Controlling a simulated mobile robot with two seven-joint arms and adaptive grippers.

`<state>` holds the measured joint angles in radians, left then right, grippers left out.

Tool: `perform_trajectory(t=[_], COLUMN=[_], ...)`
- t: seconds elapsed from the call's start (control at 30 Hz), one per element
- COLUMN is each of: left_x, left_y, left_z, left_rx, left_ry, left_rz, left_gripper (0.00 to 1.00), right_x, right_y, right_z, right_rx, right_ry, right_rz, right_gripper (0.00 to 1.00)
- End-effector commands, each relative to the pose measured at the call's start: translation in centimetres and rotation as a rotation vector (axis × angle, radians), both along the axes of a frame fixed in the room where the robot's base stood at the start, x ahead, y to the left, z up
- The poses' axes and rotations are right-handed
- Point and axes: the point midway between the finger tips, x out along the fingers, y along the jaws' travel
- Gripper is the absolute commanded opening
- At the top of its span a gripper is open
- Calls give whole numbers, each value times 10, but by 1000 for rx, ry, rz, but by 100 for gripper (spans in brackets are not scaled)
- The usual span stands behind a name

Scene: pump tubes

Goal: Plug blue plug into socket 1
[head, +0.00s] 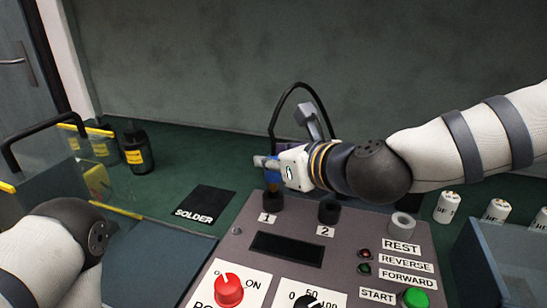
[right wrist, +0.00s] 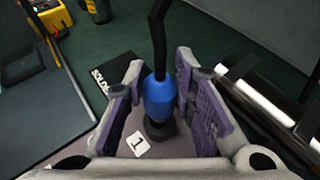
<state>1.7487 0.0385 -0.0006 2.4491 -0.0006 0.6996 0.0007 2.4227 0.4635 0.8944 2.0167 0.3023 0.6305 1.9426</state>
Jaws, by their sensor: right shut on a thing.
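My right gripper (head: 266,163) is shut on the blue plug (head: 273,179), directly over socket 1 (head: 271,200). In the right wrist view, the blue plug (right wrist: 160,98) stands roughly upright between the two fingers (right wrist: 158,90), with its black cable rising from the top. Its lower end meets or nearly meets the dark collar of socket 1 (right wrist: 158,132); I cannot tell how deep it sits. The "1" label (head: 267,218) is just in front of the socket. Part of my left arm shows at lower left, but its gripper is out of view.
Socket 2 (head: 329,211) and the grey REST socket (head: 403,226) are to the right on the panel (head: 225,250). A red knob (head: 229,290) and green button (head: 415,298) are nearer. A black SOLDER mat (head: 205,203) lies left. A clear-walled bin (head: 485,260) stands at right.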

Motion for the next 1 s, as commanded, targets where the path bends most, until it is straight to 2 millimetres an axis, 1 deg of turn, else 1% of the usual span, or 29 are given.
perform_trajectory(t=[0.47, 1.0], left_x=[2, -4], left_y=[0, 0], left_z=[2, -4], left_rx=[0, -1], left_ry=[-7, 13], left_rz=[0, 0], left_gripper=[40, 40], right_x=[0, 0], right_y=[0, 1], right_z=[0, -14], right_rx=[0, 0], right_ry=[0, 3], right_rz=[0, 1], right_gripper=[0, 0])
